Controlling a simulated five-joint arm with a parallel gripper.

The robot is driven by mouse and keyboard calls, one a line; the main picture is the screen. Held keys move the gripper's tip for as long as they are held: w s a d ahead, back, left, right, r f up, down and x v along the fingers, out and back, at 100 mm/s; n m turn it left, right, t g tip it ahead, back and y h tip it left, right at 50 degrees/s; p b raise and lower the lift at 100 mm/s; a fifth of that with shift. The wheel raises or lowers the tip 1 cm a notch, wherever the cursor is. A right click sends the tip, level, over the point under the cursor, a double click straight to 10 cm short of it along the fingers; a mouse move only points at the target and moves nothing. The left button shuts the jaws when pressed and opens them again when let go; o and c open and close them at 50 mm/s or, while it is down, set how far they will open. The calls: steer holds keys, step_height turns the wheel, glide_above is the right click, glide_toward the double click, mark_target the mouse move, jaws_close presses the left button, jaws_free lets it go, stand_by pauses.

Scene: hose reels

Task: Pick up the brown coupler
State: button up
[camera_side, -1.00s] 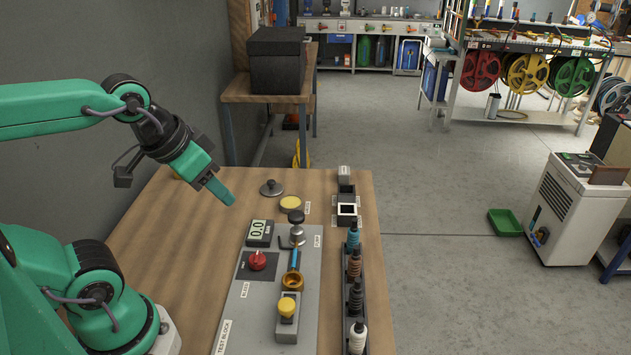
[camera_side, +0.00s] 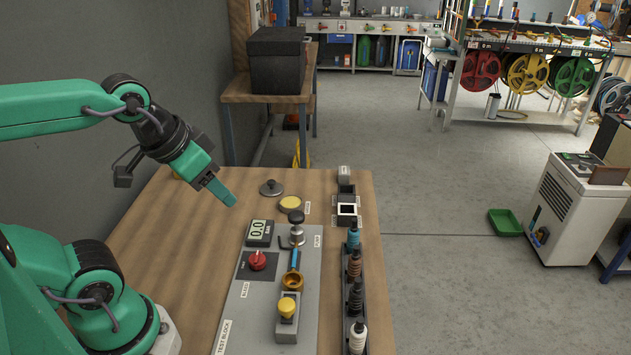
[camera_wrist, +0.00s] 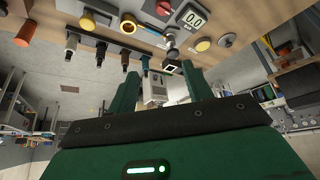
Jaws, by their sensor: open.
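The brown coupler (camera_side: 354,264) stands upright in a dark rack (camera_side: 347,325) along the right side of the wooden bench. It is between a teal coupler (camera_side: 353,238) and a black coupler (camera_side: 356,296); a white coupler (camera_side: 357,337) stands at the near end. My gripper (camera_side: 232,200) is above the bench, well to the left of the rack and apart from it. In the wrist view, the fingers of my gripper (camera_wrist: 162,88) are spread with nothing held between them. The brown coupler (camera_wrist: 125,61) shows there beyond the left finger, partly hidden low down.
The grey test block (camera_side: 237,310), with a red knob (camera_side: 257,261), a gauge (camera_side: 259,232) and a yellow-topped post (camera_side: 287,308), lies between my arm and the rack. Small square holders (camera_side: 347,212) stand beyond the rack. Bare bench lies left of the block.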

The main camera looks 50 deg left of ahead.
steer(key=n+g, duration=0.4)
steer(key=g, duration=0.1)
glide_above(355, 257)
steer(key=a, duration=0.1)
step_height(355, 257, down, 12)
steer(key=shift+w+r, duration=0.1)
steer(key=shift+w, duration=0.05)
steer(key=shift+w+d+f+n+g, duration=0.2)
steer(key=shift+d+f+n+g, duration=0.1)
steer(key=shift+f, duration=1.45)
steer(key=shift+f, duration=2.6)
